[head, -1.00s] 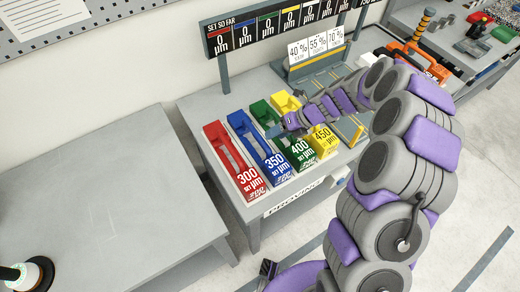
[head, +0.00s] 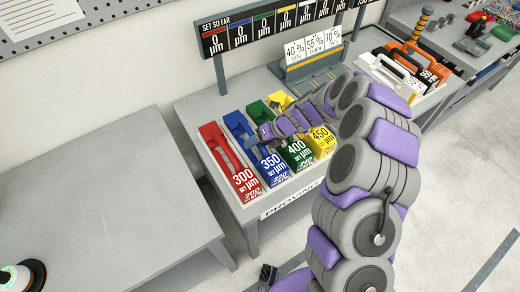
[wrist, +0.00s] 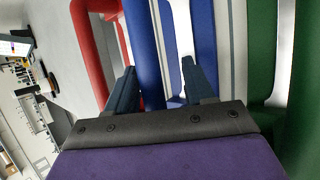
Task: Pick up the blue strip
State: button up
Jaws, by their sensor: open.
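The blue holder (head: 273,162), labelled 350 µm, stands between the red and green holders on the bench. My gripper (head: 251,140) is over the blue holder's middle, with the arm reaching in from the right. In the wrist view, my two dark fingers (wrist: 158,85) are apart with nothing clearly held between them. A blue bar (wrist: 145,60) and a pale strip-like band (wrist: 171,50) run lengthwise between the fingers. A second blue bar (wrist: 203,40) is behind the right finger. I cannot tell which of these is the strip; my gripper hides part of the holder in the head view.
The red holder (head: 228,160) is close on the left, and the green holder (head: 297,152) and yellow holder (head: 321,142) are on the right. A display board (head: 270,28) stands behind. The table (head: 100,190) at left is largely clear.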

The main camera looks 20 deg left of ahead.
jog(key=shift+a+f, duration=0.15)
jog(key=shift+a, duration=0.45)
jog(key=shift+a+f, duration=0.15)
jog(key=shift+a, duration=0.45)
jog(key=c, duration=0.5)
jog(key=shift+d, duration=0.35)
jog(key=c, duration=0.3)
jog(key=shift+d+r, duration=0.25)
jog(key=shift+d, duration=0.4)
grip_shut()
jog(key=shift+a+f, duration=0.2)
jog(key=shift+a, duration=0.65)
jog(key=shift+d+r, duration=0.45)
jog(key=shift+d, duration=0.1)
notch_tip(320, 180, up, 3)
jog(key=shift+d+r+p, duration=0.1)
jog(key=shift+p, duration=0.7)
jog(key=p, duration=0.2)
send_near(272, 178)
jog(key=x, duration=0.5)
jog(key=shift+s+d+f, duration=0.2)
jog(key=shift+s, duration=0.3)
